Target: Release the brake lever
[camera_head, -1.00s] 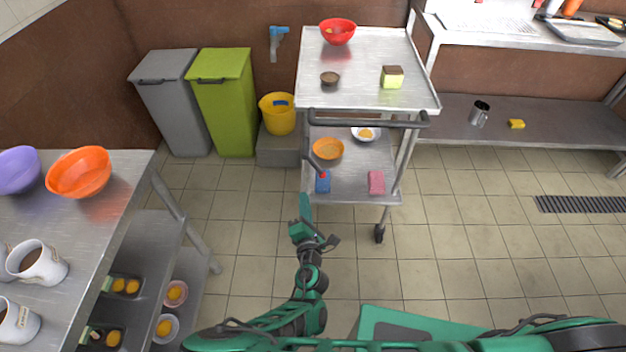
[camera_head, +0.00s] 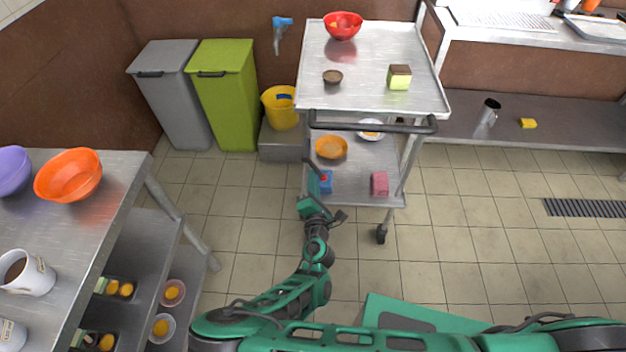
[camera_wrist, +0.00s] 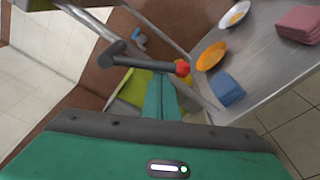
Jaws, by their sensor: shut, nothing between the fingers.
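The brake lever (camera_head: 314,168) is a dark bar with a red tip on the left side of the steel cart (camera_head: 425,95), below its dark push handle (camera_head: 372,127). In the wrist view the lever (camera_wrist: 150,62) runs across the upper middle, its red knob at the right end. My gripper (camera_head: 307,203) is just below the lever in the head view. In the wrist view my gripper (camera_wrist: 161,92) points up at the lever, its green fingers together and empty, tips close below the bar near the knob. I cannot tell whether they touch it.
A steel table (camera_head: 110,190) stands at the left. Green (camera_head: 224,95) and grey (camera_head: 172,95) bins stand behind. The floor right of the cart is clear.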

